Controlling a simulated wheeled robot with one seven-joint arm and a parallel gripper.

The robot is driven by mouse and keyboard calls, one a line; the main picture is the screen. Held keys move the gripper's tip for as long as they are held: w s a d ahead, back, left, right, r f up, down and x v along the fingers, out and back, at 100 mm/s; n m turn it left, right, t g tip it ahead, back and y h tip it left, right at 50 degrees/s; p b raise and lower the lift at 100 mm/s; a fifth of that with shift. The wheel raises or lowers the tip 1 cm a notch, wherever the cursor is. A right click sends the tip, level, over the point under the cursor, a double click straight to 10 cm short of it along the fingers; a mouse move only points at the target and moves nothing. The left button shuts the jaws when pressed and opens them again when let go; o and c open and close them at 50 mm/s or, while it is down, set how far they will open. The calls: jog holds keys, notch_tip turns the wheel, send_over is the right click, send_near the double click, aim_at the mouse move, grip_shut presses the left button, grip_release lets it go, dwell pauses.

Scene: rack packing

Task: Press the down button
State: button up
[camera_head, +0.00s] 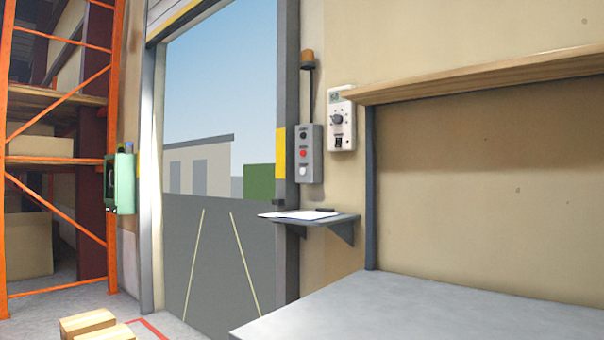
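A grey control box (309,154) with three buttons in a column hangs on the wall just right of the open door. Its top button (303,135) is black, its middle button (303,153) is red and its bottom button (303,170) is white. Small labels sit by the buttons but are too small to read, so I cannot tell which one is marked down. No part of my gripper shows in this view.
A small shelf (334,223) with papers juts out below the control box. A white box with a dial (341,119) hangs to its right, and an orange lamp (308,60) above. A grey worktop (430,316) fills the lower right. Cartons (88,322) lie at lower left.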

grip_shut()
dwell(1.5)
